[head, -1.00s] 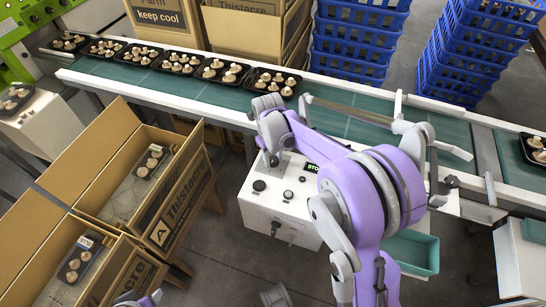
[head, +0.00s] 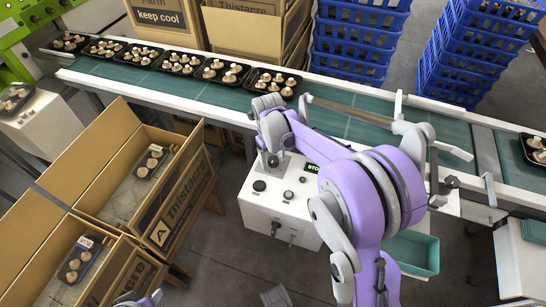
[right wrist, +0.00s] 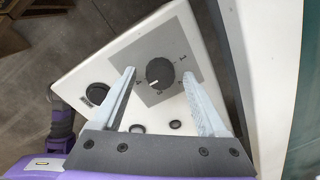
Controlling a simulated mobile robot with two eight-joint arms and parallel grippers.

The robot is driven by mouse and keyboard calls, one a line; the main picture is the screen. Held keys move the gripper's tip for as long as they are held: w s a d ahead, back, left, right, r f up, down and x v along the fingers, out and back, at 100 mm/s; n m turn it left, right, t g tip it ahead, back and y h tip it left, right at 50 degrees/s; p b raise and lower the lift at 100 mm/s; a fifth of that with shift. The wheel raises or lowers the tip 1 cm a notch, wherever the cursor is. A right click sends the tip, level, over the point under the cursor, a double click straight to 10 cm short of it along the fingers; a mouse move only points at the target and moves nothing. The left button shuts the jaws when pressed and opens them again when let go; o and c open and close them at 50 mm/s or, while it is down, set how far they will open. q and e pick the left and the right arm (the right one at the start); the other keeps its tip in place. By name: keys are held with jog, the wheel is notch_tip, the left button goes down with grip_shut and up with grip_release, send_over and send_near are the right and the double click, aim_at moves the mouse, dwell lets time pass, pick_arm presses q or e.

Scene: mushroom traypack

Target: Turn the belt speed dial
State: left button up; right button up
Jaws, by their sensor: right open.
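The belt speed dial (right wrist: 160,73) is a round dark knob with a white pointer mark on a grey plate with printed marks. In the right wrist view it lies between the fingers of my right gripper (right wrist: 158,76), which are open with a gap on each side. In the head view my right gripper (head: 270,158) points down at the back of the white control box (head: 262,208) and hides the dial. A small display (head: 313,168) with green letters beginning "STO" shows beside it. I cannot make out my left gripper.
Black buttons sit on the box near the dial. Behind it runs the green conveyor belt (head: 345,127) with several mushroom trays (head: 220,71). Open cardboard cartons (head: 178,205) stand at left, stacked blue crates (head: 355,45) behind, and a teal bin (head: 412,252) at right.

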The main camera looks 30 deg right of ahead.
aim_at(271, 161)
notch_tip(271, 161, up, 11)
jog(key=p, duration=0.1)
jog(key=shift+a+f+p, duration=0.15)
jog(key=shift+a+p, duration=0.2)
dwell(0.3)
